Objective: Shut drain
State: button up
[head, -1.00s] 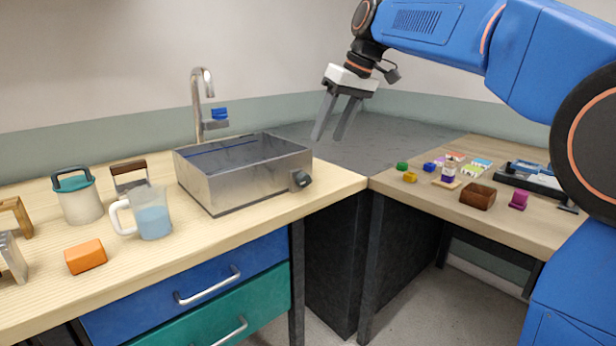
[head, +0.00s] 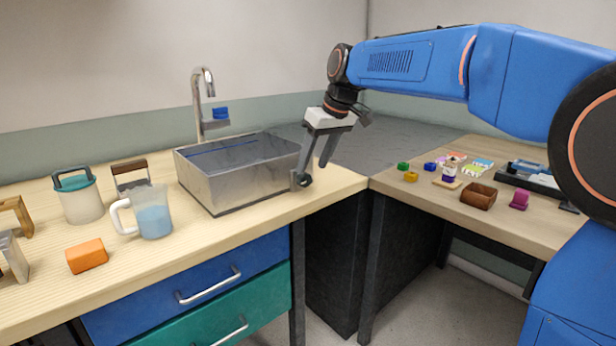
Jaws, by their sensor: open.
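A grey metal sink basin (head: 230,188) stands on the wooden counter. A small dark drain knob (head: 305,180) sits on its right front side, partly hidden by my gripper. My gripper (head: 312,176) is open and points down at the knob, with one finger in front of it and the other behind to the right. I cannot tell whether the fingers touch the knob. The basin's drain opening is not visible.
A tap (head: 205,100) with a blue handle stands behind the basin. A jug of blue liquid (head: 150,215), an orange block (head: 87,256) and a lidded canister (head: 78,195) stand to the left. Small coloured items lie on the right table (head: 415,195).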

aim_at(307, 178)
jog(key=shift+x, duration=2.7)
jog(key=c, duration=1)
jog(key=shift+w+d+g+y, duration=0.15)
jog(key=shift+g+y, duration=0.15)
jog(key=shift+y, duration=0.2)
jog(key=shift+c, duration=0.2)
jog(key=o, duration=1)
jog(key=shift+o, duration=0.2)
